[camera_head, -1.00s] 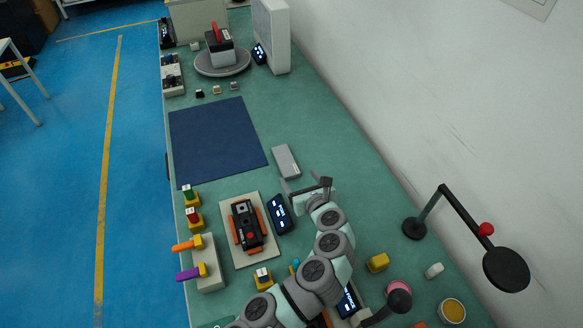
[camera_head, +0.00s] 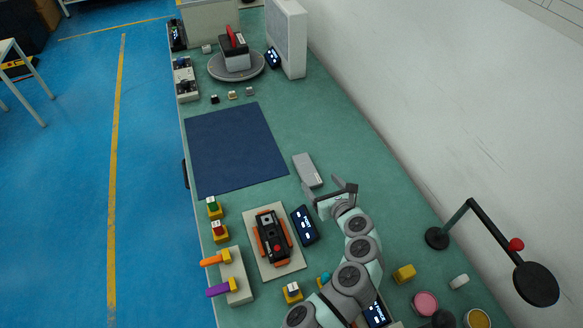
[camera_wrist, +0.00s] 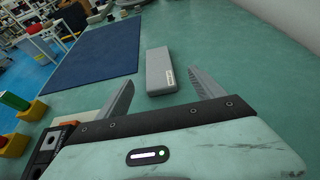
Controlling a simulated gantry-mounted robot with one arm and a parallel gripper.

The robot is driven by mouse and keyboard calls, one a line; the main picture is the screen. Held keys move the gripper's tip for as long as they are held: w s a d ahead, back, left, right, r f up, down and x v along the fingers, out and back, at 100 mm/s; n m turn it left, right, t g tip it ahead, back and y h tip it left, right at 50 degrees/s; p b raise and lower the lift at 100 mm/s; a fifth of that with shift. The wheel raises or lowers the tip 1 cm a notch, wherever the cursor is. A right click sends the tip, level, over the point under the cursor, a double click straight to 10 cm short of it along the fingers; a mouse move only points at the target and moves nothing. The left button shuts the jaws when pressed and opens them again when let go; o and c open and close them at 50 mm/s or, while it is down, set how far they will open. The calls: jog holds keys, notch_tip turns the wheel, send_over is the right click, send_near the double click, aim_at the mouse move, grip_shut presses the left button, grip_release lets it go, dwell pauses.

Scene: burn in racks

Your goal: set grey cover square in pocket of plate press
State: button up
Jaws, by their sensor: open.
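A grey oblong block (camera_head: 308,170), which looks like the grey cover, lies flat on the green bench beyond my gripper. My gripper (camera_head: 329,190) is open and empty, just short of the block and apart from it. In the wrist view the block (camera_wrist: 161,72) lies ahead, between the directions of the two spread fingers, with a small label on its side. A black device with orange side clamps (camera_head: 272,238) sits on a beige plate (camera_head: 251,224). I cannot tell whether this is the plate press; no empty pocket shows clearly. My arm hides part of the near bench.
A dark blue mat (camera_head: 236,148) lies left of the block. A small display (camera_head: 304,225) stands between the beige plate and my arm. A black stand with a round head (camera_head: 535,284) is at the right. Bare bench lies beyond the block.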

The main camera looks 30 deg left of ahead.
aim_at(308, 169)
jog(key=x, duration=0.4)
jog(key=shift+f+b, duration=0.15)
jog(key=shift+b, duration=0.25)
jog(key=shift+w+a+f, duration=0.25)
jog(key=shift+a, duration=0.05)
jog(key=b+x, duration=0.1)
jog(key=x, duration=0.2)
jog(key=shift+a+f+b, duration=0.1)
jog(key=shift+a+b, duration=0.15)
jog(key=shift+b, duration=0.1)
jog(key=shift+w+a+f, duration=0.1)
jog(key=shift+w+a, duration=0.2)
jog(key=shift+w, duration=0.1)
jog(key=shift+c, duration=0.4)
